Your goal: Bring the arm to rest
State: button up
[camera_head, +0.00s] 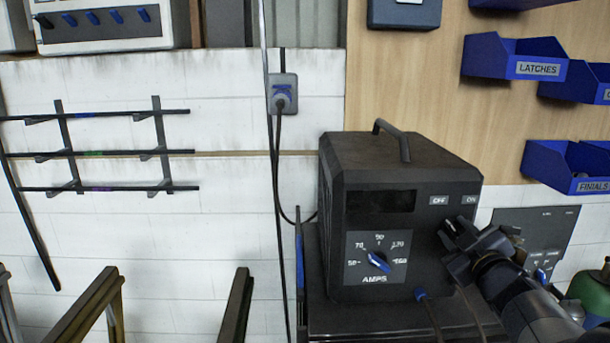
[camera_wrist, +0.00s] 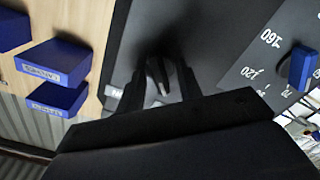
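My gripper (camera_head: 455,228) is at the right part of the front of a dark welding machine (camera_head: 345,280), just below its ON label (camera_head: 471,199). In the wrist view its two dark fingers (camera_wrist: 160,80) lie against the machine's dark front, on either side of a small dark shape that may be a switch lever. Whether they grip it or only stand around it cannot be told. My arm extends from the lower right of the head view. The gripper hides the part of the panel behind it.
The machine has a blue AMPS dial (camera_head: 378,261) and a top handle (camera_head: 392,138). Blue bins (camera_head: 515,68) hang on the wooden board at the right. A wall rack with rods (camera_head: 110,153) is at the left. A wall plug (camera_head: 283,95) and cable hang behind.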

jog(key=shift+s, duration=0.15)
jog(key=s, duration=1.1)
jog(key=w, duration=1.1)
jog(key=shift+f, duration=0.1)
jog(key=shift+w+r+m+p, duration=0.2)
jog(key=shift+r+m+p, duration=0.05)
jog(key=shift+m+p, duration=0.3)
jog(key=m+p, duration=0.7)
jog(key=m, duration=0.1)
jog(key=shift+s+d, duration=0.1)
jog(key=s+b, duration=0.1)
jog(key=s, duration=0.9)
jog(key=shift+s+d+f+b, duration=0.15)
jog(key=shift+s+b, duration=0.2)
jog(key=shift+s, duration=0.05)
